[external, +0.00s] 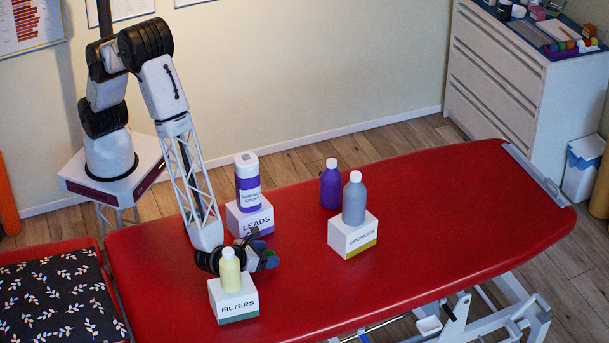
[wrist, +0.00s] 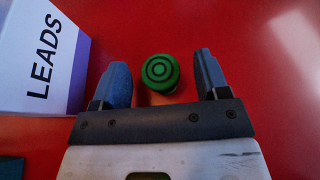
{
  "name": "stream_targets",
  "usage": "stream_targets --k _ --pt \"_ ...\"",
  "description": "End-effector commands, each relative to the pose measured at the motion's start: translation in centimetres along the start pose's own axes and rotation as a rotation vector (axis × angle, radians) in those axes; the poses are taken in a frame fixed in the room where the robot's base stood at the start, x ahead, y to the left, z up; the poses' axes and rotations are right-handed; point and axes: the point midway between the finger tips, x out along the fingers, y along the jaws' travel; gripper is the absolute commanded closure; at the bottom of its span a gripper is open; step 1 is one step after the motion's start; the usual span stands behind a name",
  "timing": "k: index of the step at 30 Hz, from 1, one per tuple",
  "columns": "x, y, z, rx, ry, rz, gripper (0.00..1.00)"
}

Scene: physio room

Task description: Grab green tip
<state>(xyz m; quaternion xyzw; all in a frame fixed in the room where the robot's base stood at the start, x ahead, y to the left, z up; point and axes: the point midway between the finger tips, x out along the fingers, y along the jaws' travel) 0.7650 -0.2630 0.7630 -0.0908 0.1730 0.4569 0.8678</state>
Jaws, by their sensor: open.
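A round green tip (wrist: 160,72) with dark concentric rings on its face shows in the wrist view, over the red surface. My gripper (wrist: 161,64) is open, with one blue-grey finger to the left of the green tip and one to the right. A gap shows on both sides, so neither finger appears to touch it. In the external view my gripper (external: 267,258) is low over the red table, just behind the FILTERS box. I cannot make out the green tip there.
The LEADS box (external: 249,222) with a purple-white bottle (external: 248,184) stands close by my gripper. The FILTERS box (external: 233,301) bears a yellow bottle (external: 230,271). The SPONGES box (external: 353,236) bears a grey bottle (external: 354,201); a purple bottle (external: 331,187) stands behind. The red table (external: 460,200) is clear at right.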

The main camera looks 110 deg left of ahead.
Motion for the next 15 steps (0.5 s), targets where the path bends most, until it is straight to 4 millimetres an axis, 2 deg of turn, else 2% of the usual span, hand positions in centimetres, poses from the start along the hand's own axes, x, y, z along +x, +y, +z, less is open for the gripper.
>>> stream_targets --k 5,15 --pt "1.06 -0.02 -0.02 0.001 0.0 -0.001 0.32" --pt "1.12 -0.03 0.0 0.0 0.0 -0.001 0.32"
